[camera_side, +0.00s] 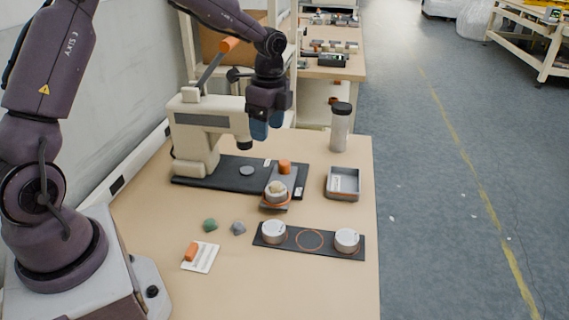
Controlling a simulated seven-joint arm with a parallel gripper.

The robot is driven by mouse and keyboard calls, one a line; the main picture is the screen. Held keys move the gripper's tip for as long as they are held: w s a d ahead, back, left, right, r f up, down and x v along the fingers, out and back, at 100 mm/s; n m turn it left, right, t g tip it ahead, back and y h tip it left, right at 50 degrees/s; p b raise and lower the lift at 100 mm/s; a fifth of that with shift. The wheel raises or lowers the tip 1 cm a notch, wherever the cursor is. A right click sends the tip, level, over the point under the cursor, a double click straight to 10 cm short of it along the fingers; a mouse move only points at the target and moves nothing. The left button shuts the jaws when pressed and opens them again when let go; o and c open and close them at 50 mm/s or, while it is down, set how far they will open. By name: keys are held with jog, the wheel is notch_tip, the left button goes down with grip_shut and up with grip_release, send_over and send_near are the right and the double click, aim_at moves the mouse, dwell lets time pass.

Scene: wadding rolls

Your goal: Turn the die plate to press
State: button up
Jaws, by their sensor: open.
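A beige bench press (196,140) stands at the back left on a black base (225,175), its ram (243,143) pointing down and its orange-tipped lever (229,45) raised. What looks like the die plate (295,177) is a small grey plate with an orange knob (285,167). It lies toward the right of the base, away from the spot under the ram. Its near end holds a white cup (277,191) with tan filling, ringed in orange. My gripper (266,128) points down with dark blue fingers, open and empty. It appears above the plate, near the press head.
A black strip (330,243) with an empty orange ring carries two white round pieces (273,231) (347,239). A grey tray (343,183), lidded jar (341,127), green lump (210,225), grey lump (238,228) and card with orange block (200,256) lie around.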

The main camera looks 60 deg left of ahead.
aim_at(284, 161)
jog(key=w+a+f+m, duration=0.5)
jog(key=w+m, duration=0.4)
jog(key=m, duration=0.5)
jog(key=f, duration=0.4)
jog(key=f+m, duration=0.1)
jog(key=f, duration=0.3)
jog(key=f+m, duration=0.1)
jog(key=f, duration=0.2)
jog(key=shift+s+a+f+t, duration=0.3)
jog(key=shift+s+a+f, duration=0.05)
jog(key=shift+a+f, duration=0.05)
grip_shut()
